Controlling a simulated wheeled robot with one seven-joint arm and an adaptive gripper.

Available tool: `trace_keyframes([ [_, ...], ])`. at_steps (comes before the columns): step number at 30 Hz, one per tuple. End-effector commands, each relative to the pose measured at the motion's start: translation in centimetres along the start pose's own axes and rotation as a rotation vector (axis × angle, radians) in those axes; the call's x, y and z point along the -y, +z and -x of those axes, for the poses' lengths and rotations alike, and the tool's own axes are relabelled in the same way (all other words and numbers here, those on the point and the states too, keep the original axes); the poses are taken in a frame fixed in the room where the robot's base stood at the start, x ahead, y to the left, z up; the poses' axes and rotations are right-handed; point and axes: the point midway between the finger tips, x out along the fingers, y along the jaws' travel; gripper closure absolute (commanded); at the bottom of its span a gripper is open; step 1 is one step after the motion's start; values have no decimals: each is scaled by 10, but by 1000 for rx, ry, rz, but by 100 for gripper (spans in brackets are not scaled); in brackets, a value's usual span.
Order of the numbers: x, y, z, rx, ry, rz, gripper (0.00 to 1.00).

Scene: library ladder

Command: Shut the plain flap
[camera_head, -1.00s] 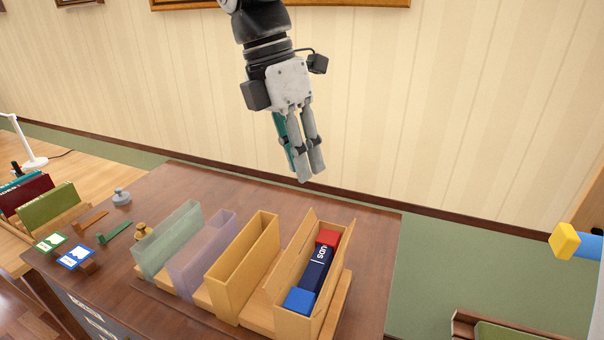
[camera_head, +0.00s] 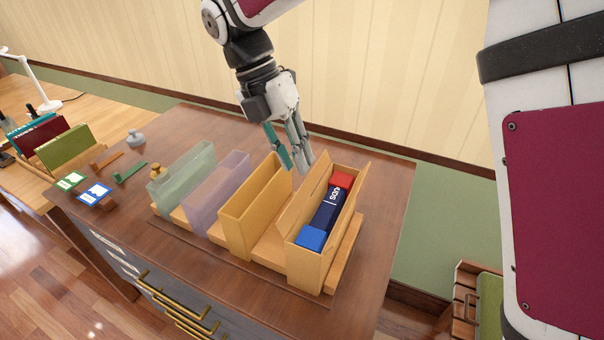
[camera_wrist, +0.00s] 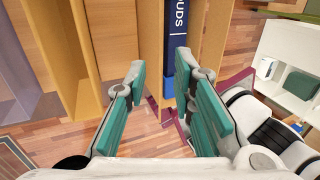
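The rightmost tan cardboard box (camera_head: 303,268) on the desk has upright flaps along its long sides. Its left flap (camera_head: 306,192) and right flap (camera_head: 352,199) both stand raised, and I see no marking on either. Inside lie a red block (camera_head: 342,180), a dark navy piece with white lettering (camera_head: 327,210) and a blue block (camera_head: 311,238). My gripper (camera_head: 297,168) hangs above the far end of the left flap. Contact with the flap cannot be told.
Left of the box stand an open tan holder (camera_head: 238,232), a lilac holder (camera_head: 205,208) and a pale green holder (camera_head: 168,192). Small cards and handles lie further left on the desk. Desk surface (camera_head: 392,192) to the right of the box is bare.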

Motion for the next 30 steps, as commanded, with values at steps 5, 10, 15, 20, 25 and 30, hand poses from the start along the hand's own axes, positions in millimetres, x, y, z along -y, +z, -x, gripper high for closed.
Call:
trace_keyframes([
  [5,1,0,-29,-1,-2,-1,77],
  [10,0,0,-43,1,0,-1,77],
  [15,0,0,-48,1,0,-1,77],
  [20,0,0,-48,1,0,-1,77],
  [25,0,0,-48,1,0,-1,100],
  [30,0,0,-48,1,1,-1,100],
])
